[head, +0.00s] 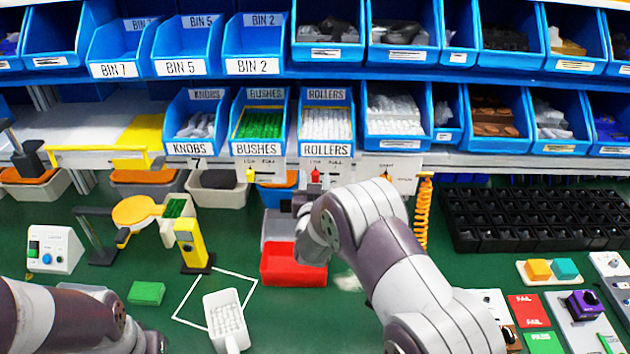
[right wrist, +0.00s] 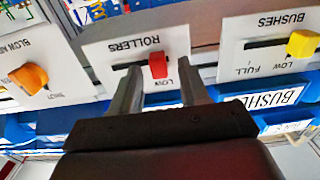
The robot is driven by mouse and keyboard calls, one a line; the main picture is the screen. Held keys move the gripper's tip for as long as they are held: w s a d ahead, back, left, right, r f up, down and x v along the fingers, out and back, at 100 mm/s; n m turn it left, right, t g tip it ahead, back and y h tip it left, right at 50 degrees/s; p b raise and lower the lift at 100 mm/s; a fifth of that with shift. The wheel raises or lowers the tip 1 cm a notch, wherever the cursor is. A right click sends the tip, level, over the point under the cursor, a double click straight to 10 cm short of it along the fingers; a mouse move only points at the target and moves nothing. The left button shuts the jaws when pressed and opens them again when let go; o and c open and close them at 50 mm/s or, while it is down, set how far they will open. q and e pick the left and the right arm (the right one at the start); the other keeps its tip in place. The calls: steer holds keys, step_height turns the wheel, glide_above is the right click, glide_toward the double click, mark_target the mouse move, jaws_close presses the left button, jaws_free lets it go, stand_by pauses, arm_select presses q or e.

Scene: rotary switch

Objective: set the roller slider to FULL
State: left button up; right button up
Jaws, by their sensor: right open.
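The roller slider's red knob (right wrist: 158,65) sits in a dark slot on the white ROLLERS plate (right wrist: 105,50), at the LOW end. The plate appears upside down in the right wrist view; its FULL label is hidden, apparently behind a finger. My right gripper (right wrist: 158,84) is open, its fingers on either side of the red knob, with gaps to both. Contact cannot be told. In the head view the red knob (head: 315,175) shows on the shelf front, just above my right arm's end. My left arm enters lower left; its gripper is out of view.
The BUSHES slider's yellow knob (right wrist: 302,44) is to the right in the wrist view, and an orange knob (right wrist: 30,77) to the left. Below the rollers slider in the head view is a red bin (head: 280,265). An orange coiled cord (head: 423,210) hangs to the right.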

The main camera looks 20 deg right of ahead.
mark_target(336, 172)
jaws_close()
steer(key=d, duration=0.1)
steer(key=s+d+b, duration=0.1)
steer(key=d, duration=0.1)
steer(key=d+b, duration=0.1)
steer(key=d, duration=0.1)
steer(key=shift+s, duration=0.25)
steer(key=shift+a, duration=0.1)
steer(key=shift+c, duration=2.2)
jaws_free()
steer(key=o, duration=0.4)
steer(key=shift+o, duration=0.2)
steer(key=shift+s+d, duration=0.1)
steer(key=shift+d, duration=0.1)
